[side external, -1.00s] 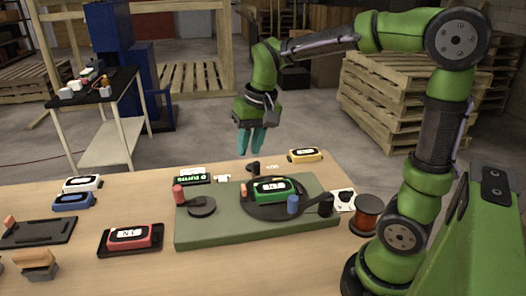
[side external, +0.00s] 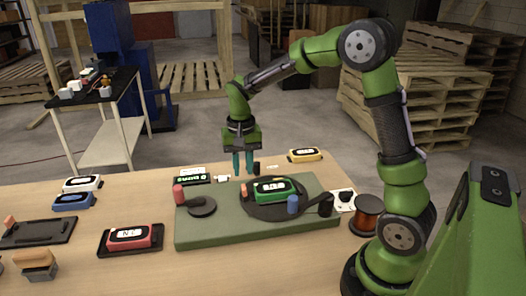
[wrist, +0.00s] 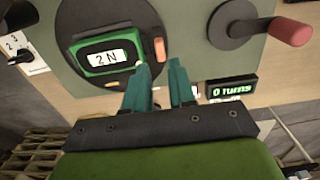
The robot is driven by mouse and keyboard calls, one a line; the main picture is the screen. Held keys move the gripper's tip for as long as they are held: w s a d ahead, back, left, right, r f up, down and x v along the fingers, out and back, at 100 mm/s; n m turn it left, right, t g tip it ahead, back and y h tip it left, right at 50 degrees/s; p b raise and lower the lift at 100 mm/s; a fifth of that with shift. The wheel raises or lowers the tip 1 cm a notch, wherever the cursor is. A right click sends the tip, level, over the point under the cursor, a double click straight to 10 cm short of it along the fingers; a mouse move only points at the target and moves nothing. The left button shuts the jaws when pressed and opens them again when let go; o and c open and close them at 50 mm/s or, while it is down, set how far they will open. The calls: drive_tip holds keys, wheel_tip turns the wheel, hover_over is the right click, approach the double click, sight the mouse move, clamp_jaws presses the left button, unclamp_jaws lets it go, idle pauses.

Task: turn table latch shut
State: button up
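The dark round turntable (side external: 262,211) sits on a green base plate (side external: 208,233) and carries a green detector (side external: 272,190), labelled "2 N" in the wrist view (wrist: 100,57). An orange peg (side external: 243,190) stands at the turntable's left, also in the wrist view (wrist: 159,49). A black lever (side external: 325,205) with a blue knob (side external: 293,204) is at its right front. A small black upright part (side external: 256,168) stands at the plate's far edge. I cannot tell for certain which part is the latch. My gripper (side external: 243,164) points down just left of the black part, its teal fingers apart and empty.
A crank (side external: 202,206) with a red knob (side external: 179,193) is left of the turntable. A counter display (wrist: 232,89) reads "0 turns". A yellow detector (side external: 305,155) lies behind right, a red one (side external: 130,236) left, a copper spool (side external: 367,212) right.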

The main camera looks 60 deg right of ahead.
sight(244, 186)
wheel_tip(244, 186, down, 6)
drive_tip(key=shift+f, duration=0.15)
idle(0.3)
clamp_jaws()
